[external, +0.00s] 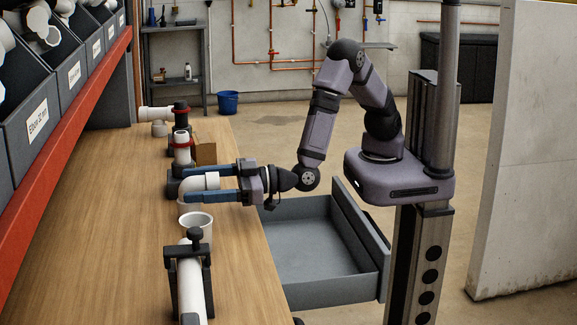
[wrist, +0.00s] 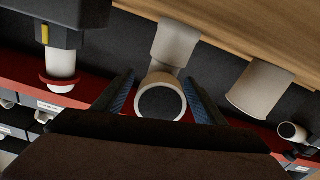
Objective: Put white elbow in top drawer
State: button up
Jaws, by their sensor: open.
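An open, empty grey drawer (external: 345,291) sticks out from the bench to the right, below and beside my gripper. The elbow's lower side is partly hidden by a finger.
A white pipe in a dark clamp (external: 190,285) and a white open-ended fitting (external: 195,222) stand on the near side. Clamped pipes with red collars (external: 182,153) and a small brown box (external: 206,152) stand just beyond. Left of the bench are labelled bins (external: 38,118).

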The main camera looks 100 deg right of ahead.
jog(key=shift+w, duration=0.1)
jog(key=c, duration=1.3)
jog(key=shift+r, duration=0.1)
notch_tip(320, 180, up, 10)
jog(key=shift+f, duration=0.1)
notch_tip(320, 180, up, 9)
jog(key=p, duration=0.8)
jog(key=shift+f, duration=0.2)
